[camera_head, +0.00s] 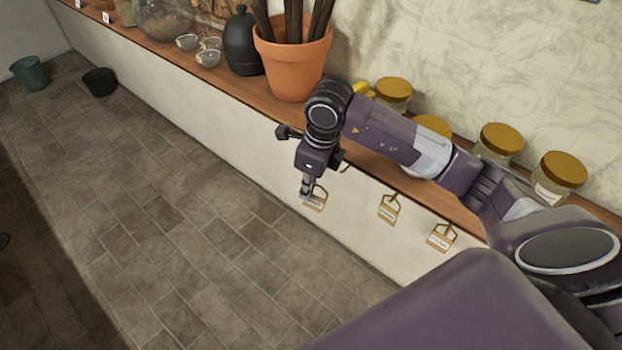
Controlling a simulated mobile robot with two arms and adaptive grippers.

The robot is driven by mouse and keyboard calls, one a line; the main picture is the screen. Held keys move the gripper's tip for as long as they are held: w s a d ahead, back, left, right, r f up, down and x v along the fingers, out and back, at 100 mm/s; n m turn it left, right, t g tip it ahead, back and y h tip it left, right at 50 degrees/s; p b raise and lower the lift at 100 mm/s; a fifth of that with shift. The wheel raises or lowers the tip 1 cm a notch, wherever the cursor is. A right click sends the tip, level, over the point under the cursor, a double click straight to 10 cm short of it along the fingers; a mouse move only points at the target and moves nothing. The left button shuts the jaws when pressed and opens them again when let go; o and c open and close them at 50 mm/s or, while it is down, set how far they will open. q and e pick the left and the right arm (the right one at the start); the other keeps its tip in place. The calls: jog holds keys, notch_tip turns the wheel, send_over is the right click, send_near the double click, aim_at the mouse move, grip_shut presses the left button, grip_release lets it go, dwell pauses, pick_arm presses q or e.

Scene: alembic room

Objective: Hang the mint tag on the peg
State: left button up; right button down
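A small tan tag (316,204) with a pale label and a loop is at the fingertips of my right gripper (307,188). The fingers look shut on it, in front of the wall below the shelf edge; the label is too small to read. A small brass peg (345,168) shows at the shelf edge, up and right of the tag, partly beside my gripper's body. The tag appears apart from this peg. Two similar tags, a middle one (387,213) and a right one (439,242), hang from pegs further right. My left gripper is not in view.
The wooden shelf (170,55) carries a terracotta pot (293,65) with dark sticks, a dark bottle (241,45), small glass bowls (208,58) and several gold-lidded jars (500,139). Two buckets (30,73) (99,82) stand on the tiled floor. The floor before the shelf is clear.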

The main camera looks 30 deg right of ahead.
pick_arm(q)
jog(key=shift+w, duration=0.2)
pick_arm(e)
jog(key=w+d+f+m, duration=0.1)
jog(key=w+d+m, duration=0.1)
jog(key=d, duration=0.4)
jog(key=shift+w+m, duration=0.2)
jog(key=shift+m, duration=0.4)
pick_arm(q)
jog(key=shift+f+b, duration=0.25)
jog(key=shift+b, duration=0.25)
pick_arm(e)
jog(key=shift+w+d, duration=0.25)
jog(key=shift+d, duration=0.1)
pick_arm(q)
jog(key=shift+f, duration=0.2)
pick_arm(e)
jog(key=shift+f, duration=0.1)
pick_arm(q)
jog(key=shift+b, duration=0.3)
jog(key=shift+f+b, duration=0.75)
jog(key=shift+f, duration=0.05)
pick_arm(e)
jog(key=shift+w+d, duration=0.3)
jog(key=shift+d, duration=0.4)
jog(key=shift+w+d, duration=0.25)
jog(key=shift+d, duration=0.45)
